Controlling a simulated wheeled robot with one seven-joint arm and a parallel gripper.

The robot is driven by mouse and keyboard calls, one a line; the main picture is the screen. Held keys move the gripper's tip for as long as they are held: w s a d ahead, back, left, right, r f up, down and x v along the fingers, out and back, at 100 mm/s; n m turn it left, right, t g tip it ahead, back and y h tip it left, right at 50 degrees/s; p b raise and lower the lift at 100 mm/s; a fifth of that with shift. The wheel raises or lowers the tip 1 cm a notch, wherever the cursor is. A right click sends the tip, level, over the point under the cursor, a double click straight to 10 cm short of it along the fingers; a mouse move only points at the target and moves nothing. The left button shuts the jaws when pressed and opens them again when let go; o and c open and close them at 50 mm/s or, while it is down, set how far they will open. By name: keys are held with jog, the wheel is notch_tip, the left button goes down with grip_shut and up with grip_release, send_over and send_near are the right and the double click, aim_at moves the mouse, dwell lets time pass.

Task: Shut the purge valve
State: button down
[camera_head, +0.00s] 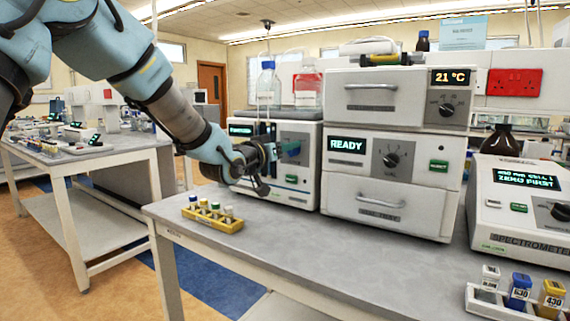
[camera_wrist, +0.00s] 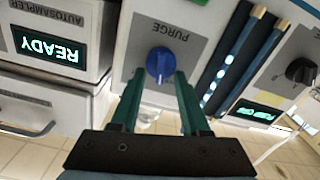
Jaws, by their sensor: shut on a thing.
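The purge valve is a round blue knob (camera_wrist: 160,63) with a pale pointer mark, on a grey panel (camera_wrist: 190,20) labelled PURGE in the wrist view. My gripper (camera_wrist: 161,76) has its two green fingers on either side of the knob and is shut on it. In the head view my gripper (camera_head: 288,149) reaches the front of the pump unit (camera_head: 300,191) from the left. The knob is hidden there behind the fingers.
A yellow rack (camera_head: 212,222) with several vials stands on the bench below my gripper. The autosampler (camera_head: 352,174), its display reading READY, stands close on the right. A clear bottle (camera_head: 268,88) and a red-liquid bottle (camera_head: 307,88) stand on the pump unit. The bench front is mostly clear.

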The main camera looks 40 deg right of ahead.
jog(key=m+b, duration=0.3)
jog(key=b, duration=0.1)
jog(key=m+b, duration=0.4)
jog(key=b, duration=0.1)
jog(key=s+m+b, duration=0.1)
jog(key=m+b, duration=0.3)
jog(key=shift+d+f+b, duration=0.15)
jog(key=shift+f+b, duration=0.1)
jog(key=shift+b, duration=0.15)
jog(key=shift+m, duration=0.3)
jog(key=shift+c, duration=2)
grip_release()
jog(key=shift+r, duration=0.1)
